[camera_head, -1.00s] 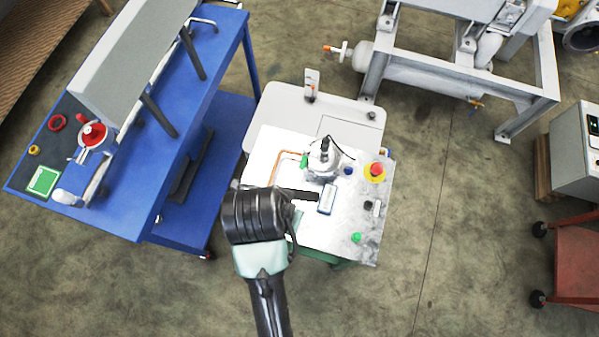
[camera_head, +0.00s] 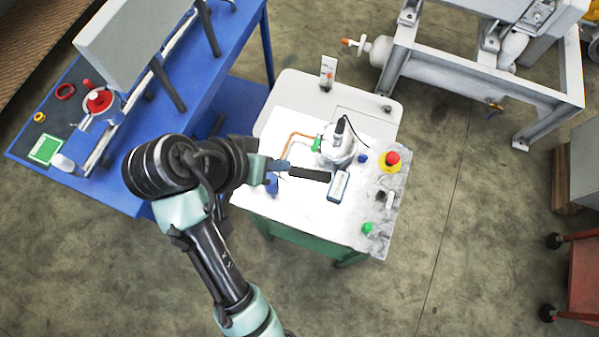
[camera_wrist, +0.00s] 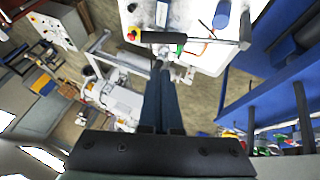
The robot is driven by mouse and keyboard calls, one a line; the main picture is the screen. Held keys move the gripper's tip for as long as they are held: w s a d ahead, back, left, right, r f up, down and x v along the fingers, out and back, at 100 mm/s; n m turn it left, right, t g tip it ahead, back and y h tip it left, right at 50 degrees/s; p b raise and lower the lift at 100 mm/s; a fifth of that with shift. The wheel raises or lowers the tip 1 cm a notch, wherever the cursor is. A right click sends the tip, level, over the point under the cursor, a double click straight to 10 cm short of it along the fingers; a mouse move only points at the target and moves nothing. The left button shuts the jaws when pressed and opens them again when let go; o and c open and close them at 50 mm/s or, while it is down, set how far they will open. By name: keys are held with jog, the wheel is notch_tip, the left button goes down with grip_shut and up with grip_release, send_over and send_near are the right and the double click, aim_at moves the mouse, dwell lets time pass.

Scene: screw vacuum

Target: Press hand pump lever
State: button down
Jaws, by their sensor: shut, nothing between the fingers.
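The hand pump lever (camera_head: 310,174) is a dark bar with a black grip, lying nearly level over the white top of a cabinet. In the wrist view the lever (camera_wrist: 190,38) crosses the upper middle, just beyond my fingertips. My gripper (camera_head: 284,165) is shut and empty, at the lever's left end in the head view. In the wrist view the fingers of my gripper (camera_wrist: 162,68) lie together and point up the picture toward the lever. I cannot tell whether they touch it. My wrist hides the cabinet's left edge.
The white cabinet top (camera_head: 290,207) also holds a metal vacuum gauge or pump head (camera_head: 338,147), a red emergency button (camera_head: 391,160), a green button (camera_head: 367,229) and a blue part (camera_head: 272,185). A blue workbench (camera_head: 235,50) stands to the left.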

jog(key=shift+w+a+r+t+h+b, duration=0.1)
jog(key=shift+a+r+t+h+b, duration=0.15)
jog(key=shift+a+r, duration=0.25)
jog(key=shift+w+a+r+t+h+b, duration=0.1)
jog(key=shift+a+r+t+h+b, duration=0.15)
jog(key=shift+a, duration=0.45)
jog(key=shift+f, duration=0.15)
jog(key=b, duration=0.3)
send_over(301, 176)
jog(key=w+a, duration=0.1)
notch_tip(301, 176, down, 8)
jog(key=shift+w+a+r, duration=0.1)
jog(key=shift+w+r, duration=0.05)
jog(key=shift+r, duration=0.1)
jog(key=shift+s+d+f+n+p, duration=0.2)
jog(key=shift+f+p, duration=0.1)
jog(key=shift+f, duration=0.25)
jog(key=shift+s+d+f+n+p, duration=0.15)
jog(key=shift+s+f+p, duration=0.1)
jog(key=shift+f, duration=0.3)
jog(key=shift+s+d+f, duration=0.15)
jog(key=shift+d+f, duration=0.05)
jog(key=shift+f, duration=0.45)
jog(key=shift+f, duration=0.1)
